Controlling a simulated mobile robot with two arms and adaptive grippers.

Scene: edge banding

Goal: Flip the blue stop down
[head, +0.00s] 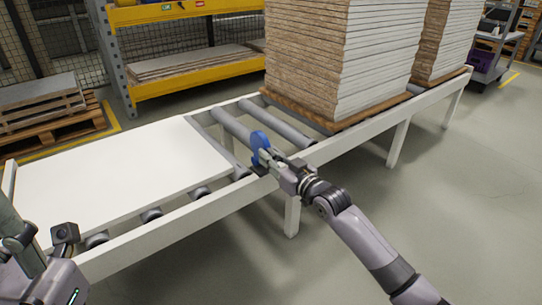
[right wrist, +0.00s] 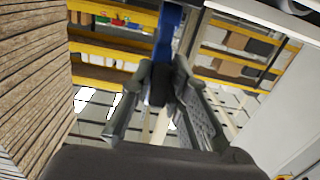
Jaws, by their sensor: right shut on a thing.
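The blue stop (head: 258,138) stands up at the near side rail of the roller conveyor, by the right end of a white panel (head: 120,180). My right gripper (head: 264,157) is at the stop and shut on it, reaching in from the lower right. In the right wrist view the blue stop (right wrist: 168,35) runs down from the top edge to between the fingers of my right gripper (right wrist: 160,85).
The white conveyor frame (head: 345,140) runs from lower left to upper right, with bare rollers (head: 232,128) beyond the white panel. A tall stack of boards (head: 340,60) stands on it. A yellow rack (head: 190,70) is behind.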

